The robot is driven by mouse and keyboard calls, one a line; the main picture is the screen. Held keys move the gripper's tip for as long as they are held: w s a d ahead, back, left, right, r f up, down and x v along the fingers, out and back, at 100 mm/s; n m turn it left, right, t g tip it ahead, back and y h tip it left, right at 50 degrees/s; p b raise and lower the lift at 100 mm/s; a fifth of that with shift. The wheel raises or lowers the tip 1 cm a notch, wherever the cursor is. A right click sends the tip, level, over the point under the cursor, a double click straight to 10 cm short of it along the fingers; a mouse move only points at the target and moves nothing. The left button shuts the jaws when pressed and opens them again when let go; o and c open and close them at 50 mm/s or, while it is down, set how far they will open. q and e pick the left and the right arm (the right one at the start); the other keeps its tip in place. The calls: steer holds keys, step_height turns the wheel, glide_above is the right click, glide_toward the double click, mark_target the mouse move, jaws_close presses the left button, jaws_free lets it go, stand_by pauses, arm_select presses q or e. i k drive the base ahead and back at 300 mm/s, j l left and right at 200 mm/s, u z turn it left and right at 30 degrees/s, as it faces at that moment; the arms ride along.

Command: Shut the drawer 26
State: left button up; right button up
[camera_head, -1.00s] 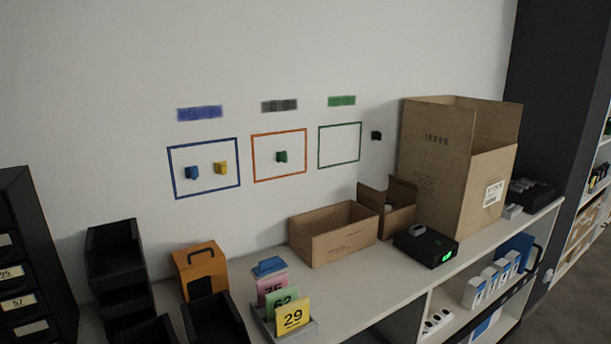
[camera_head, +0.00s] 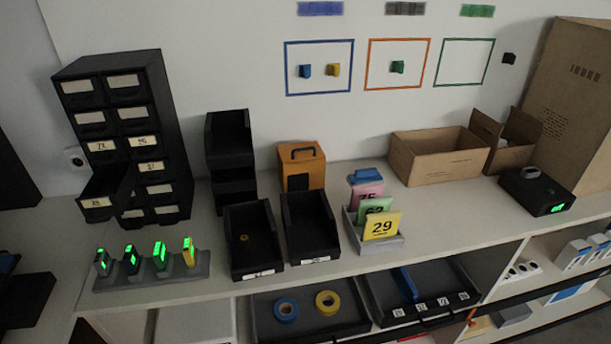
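A black drawer cabinet (camera_head: 160,85) with two columns of small labelled drawers stands on the counter at the left, against the wall. One drawer in its left column, the open drawer (camera_head: 104,190), is pulled well out toward the front; its white label is too small to read surely. The other drawers look flush with the cabinet front. I cannot tell whether anything lies in the open drawer. Neither of my grippers shows in the head view.
A charging rack (camera_head: 150,280) with several green-lit devices stands just in front of the open drawer. Black bins (camera_head: 253,240), an orange box (camera_head: 301,165), a numbered-card tray (camera_head: 390,243) and open cartons (camera_head: 437,157) stand to the right.

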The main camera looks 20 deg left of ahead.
mark_target(108, 190)
steer(key=u, duration=1.85)
